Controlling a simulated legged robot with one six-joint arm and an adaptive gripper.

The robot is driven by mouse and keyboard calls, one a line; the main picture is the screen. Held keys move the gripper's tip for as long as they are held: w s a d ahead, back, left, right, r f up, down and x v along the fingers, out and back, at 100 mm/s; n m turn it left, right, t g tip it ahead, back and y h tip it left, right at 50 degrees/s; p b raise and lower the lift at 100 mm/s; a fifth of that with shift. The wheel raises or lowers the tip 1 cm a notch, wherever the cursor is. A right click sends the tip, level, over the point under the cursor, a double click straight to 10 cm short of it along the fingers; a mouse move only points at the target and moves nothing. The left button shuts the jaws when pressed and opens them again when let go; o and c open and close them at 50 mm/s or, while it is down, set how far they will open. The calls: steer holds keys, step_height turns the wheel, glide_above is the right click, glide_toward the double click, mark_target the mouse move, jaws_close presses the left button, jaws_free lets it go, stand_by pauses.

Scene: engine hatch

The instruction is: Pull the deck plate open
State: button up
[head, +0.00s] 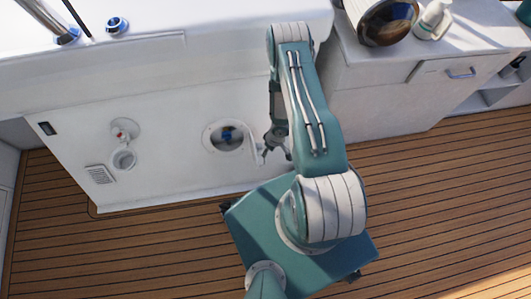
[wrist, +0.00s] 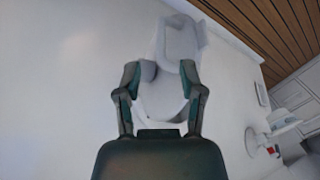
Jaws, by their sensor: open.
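The deck plate is a white piece (head: 255,150) at the right of a round opening (head: 223,136) in the white panel, seen in the head view. It stands out from the panel, and blue and dark parts show inside the opening. My gripper (head: 265,155) is just right of the plate, by its lower end. In the wrist view, my gripper (wrist: 160,88) is open, with a finger on each side of the white plate (wrist: 165,105). I cannot tell whether the fingers touch it.
The white panel (head: 175,165) also carries a round fitting (head: 124,130), a cup-like recess (head: 123,160) and a vent (head: 100,174) at left. A white cabinet (head: 385,95) stands at right. Wooden deck (head: 150,245) lies clear in front.

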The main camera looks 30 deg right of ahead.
steer(key=v, duration=0.7)
steer(key=shift+s+f, duration=0.1)
steer(key=shift+s, duration=0.05)
stand_by(0.3)
